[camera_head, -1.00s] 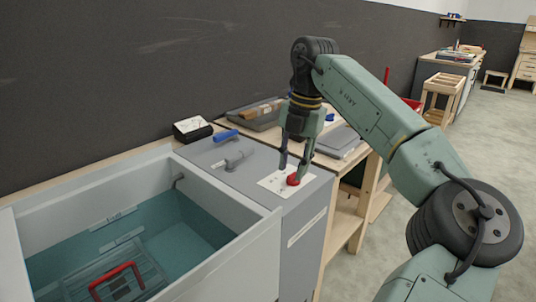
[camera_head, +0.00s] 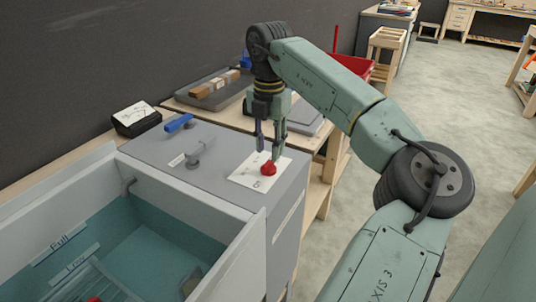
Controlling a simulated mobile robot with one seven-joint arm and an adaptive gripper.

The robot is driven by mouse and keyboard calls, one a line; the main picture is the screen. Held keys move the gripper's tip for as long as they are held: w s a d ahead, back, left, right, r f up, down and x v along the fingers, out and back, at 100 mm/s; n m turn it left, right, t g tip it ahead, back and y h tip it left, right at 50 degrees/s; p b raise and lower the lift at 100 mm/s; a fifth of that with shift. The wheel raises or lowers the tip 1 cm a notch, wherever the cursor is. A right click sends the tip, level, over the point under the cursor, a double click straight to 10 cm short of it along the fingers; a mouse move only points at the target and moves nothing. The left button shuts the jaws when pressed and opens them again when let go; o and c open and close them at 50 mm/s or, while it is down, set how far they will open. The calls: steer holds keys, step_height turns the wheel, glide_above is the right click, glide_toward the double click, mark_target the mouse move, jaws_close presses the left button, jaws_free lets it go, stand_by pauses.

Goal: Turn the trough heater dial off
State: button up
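The red dial (camera_head: 268,168) sits on a white label plate (camera_head: 249,180) on the grey top beside the water trough (camera_head: 150,250). My gripper (camera_head: 271,153) points down at the dial from above. Its two fingers are spread apart, with the right finger close to the dial's upper right side and the left finger to its upper left. I cannot tell whether either finger touches the dial. The marks on the plate are too small to read fully.
A grey lever (camera_head: 195,155) and a blue-handled lever (camera_head: 178,122) stand on the same grey top. A wooden bench with grey trays (camera_head: 213,90) lies behind my gripper. Open floor (camera_head: 440,100) is at the right.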

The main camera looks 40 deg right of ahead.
mark_target(268, 161)
steer(key=shift+f, duration=2.05)
steer(key=shift+c, duration=0.4)
jaws_close()
